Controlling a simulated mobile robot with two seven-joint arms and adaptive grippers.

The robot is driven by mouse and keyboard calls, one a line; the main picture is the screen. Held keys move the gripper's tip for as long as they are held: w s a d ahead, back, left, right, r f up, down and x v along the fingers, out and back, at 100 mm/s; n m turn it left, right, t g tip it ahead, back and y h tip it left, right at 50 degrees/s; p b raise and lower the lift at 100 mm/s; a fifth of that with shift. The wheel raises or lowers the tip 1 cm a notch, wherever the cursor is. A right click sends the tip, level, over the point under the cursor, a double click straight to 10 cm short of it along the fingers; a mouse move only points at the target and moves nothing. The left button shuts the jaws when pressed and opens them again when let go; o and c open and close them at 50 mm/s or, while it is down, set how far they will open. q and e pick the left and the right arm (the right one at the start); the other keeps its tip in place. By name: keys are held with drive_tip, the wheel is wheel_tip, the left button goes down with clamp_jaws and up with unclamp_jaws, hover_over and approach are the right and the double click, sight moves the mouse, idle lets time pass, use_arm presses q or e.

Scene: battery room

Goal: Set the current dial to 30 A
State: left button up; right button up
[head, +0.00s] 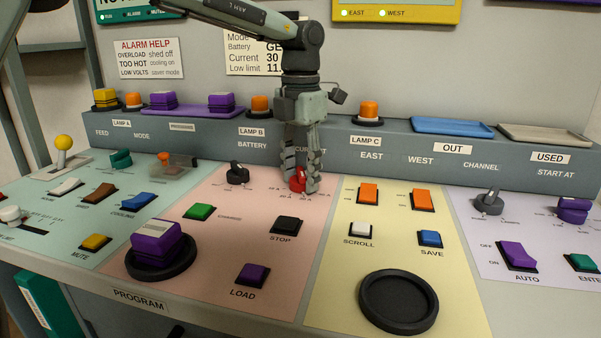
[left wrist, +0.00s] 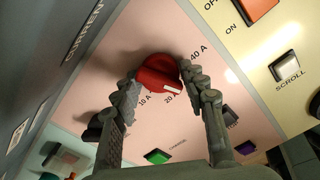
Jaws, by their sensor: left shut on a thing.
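The red current dial (head: 298,181) is on the pink panel, below the grey ledge. My left gripper (head: 300,184) points down over it, with one finger on each side. In the left wrist view, the fingertips (left wrist: 159,82) are shut on the red dial (left wrist: 157,70). Its white mark lies at the lower right, close to the 20 A label (left wrist: 170,98). The 10 A label (left wrist: 145,100) and 40 A label (left wrist: 199,52) also show. No 30 A label is visible; the right finger covers part of the scale between 20 A and 40 A. My right gripper is not in view.
A card (head: 252,55) behind the arm reads Current 30, partly covered. A black dial (head: 237,174) stands to the left, and a black stop button (head: 287,225) is in front. Orange switches (head: 368,194) are on the yellow panel to the right. The ledge (head: 340,130) runs close behind.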

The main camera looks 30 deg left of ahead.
sight(300, 171)
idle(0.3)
use_arm(q)
drive_tip(key=o, duration=1.1)
wheel_tip(300, 171, up, 12)
drive_tip(key=shift+r, duration=0.1)
